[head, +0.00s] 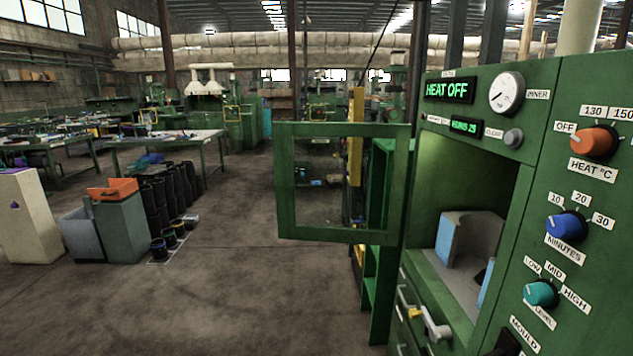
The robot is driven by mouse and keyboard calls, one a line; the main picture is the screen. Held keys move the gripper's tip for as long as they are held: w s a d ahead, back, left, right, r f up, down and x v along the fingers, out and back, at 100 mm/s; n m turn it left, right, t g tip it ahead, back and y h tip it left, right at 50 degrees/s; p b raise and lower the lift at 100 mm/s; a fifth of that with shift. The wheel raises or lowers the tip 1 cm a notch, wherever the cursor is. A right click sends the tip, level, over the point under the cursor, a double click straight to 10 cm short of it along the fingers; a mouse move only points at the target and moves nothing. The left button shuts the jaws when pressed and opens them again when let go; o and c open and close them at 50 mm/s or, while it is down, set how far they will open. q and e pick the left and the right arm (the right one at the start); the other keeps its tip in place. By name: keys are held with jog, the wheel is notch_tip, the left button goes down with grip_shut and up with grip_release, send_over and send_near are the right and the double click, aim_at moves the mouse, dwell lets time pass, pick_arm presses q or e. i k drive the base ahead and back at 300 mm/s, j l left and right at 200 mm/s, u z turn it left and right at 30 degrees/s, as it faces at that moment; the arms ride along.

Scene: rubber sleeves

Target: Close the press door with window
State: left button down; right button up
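The green press (545,170) fills the right side of the head view. Its green door with window (343,236) stands swung open to the left of the press, and the room shows through the pane. The press opening (463,175) is uncovered, with a grey curved mould piece and light blue blocks (446,238) inside. A white lever handle (437,326) sits on the press front below the opening. Neither of my grippers is in view.
Knobs, labels and a gauge (507,93) cover the press front. Green shelving (378,270) stands behind the door. At left are bins (122,228), black sleeves (160,200) and workbenches (165,138). The floor (230,300) left of the press is clear.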

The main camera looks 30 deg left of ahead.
aim_at(284, 133)
jog(key=i+j+u, duration=0.3)
jog(key=j+u, duration=0.15)
jog(key=i+j+u, duration=0.35)
jog(key=u, duration=0.15)
jog(key=i+j+u, duration=0.15)
jog(key=i+u, duration=0.8)
jog(key=i+j, duration=0.15)
jog(key=i, duration=0.5)
jog(key=i+j, duration=0.15)
jog(key=i, duration=0.5)
jog(key=i+z, duration=0.2)
jog(key=z, duration=0.2)
jog(key=i+z, duration=0.2)
jog(key=z, duration=0.25)
jog(key=i+j+z, duration=0.15)
jog(key=z, duration=0.25)
jog(key=i+j+z, duration=0.15)
jog(key=z, duration=0.25)
jog(key=i+j+z, duration=0.15)
jog(key=z, duration=0.25)
jog(key=j, duration=0.1)
